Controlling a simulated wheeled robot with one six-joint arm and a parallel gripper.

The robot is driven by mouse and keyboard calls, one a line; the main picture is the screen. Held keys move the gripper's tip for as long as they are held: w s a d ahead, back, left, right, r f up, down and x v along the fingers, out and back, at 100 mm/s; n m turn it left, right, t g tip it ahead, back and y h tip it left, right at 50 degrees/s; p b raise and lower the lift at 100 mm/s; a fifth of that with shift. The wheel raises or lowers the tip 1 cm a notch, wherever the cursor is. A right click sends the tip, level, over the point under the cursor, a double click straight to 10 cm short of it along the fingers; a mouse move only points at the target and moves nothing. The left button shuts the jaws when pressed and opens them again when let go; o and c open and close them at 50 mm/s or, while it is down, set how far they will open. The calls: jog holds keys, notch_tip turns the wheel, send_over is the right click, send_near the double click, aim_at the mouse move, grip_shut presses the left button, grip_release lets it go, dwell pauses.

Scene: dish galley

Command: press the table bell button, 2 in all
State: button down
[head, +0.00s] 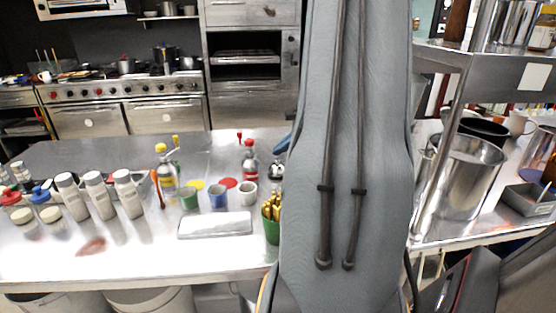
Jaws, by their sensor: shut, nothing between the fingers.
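My own grey arm fills the middle of the head view and hides part of the steel table (140,253) behind it. My gripper is out of the picture. A small shiny silver and dark object (275,169) stands on the table just left of my arm, partly covered by it. It may be the table bell, but it is too small and too hidden to tell. No bell button can be made out clearly.
Near that object are a green cup of yellow sticks (271,228), a white cup (247,193), a red-topped bottle (250,160) and a shallow silver tray (215,225). Several white bottles (98,195) stand left. A steel pot (466,178) and shelving (470,60) are right.

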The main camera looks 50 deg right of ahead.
jog(key=shift+r, duration=0.1)
notch_tip(320, 180, up, 5)
jog(key=p, duration=0.3)
jog(key=shift+p, duration=0.3)
dwell(2.2)
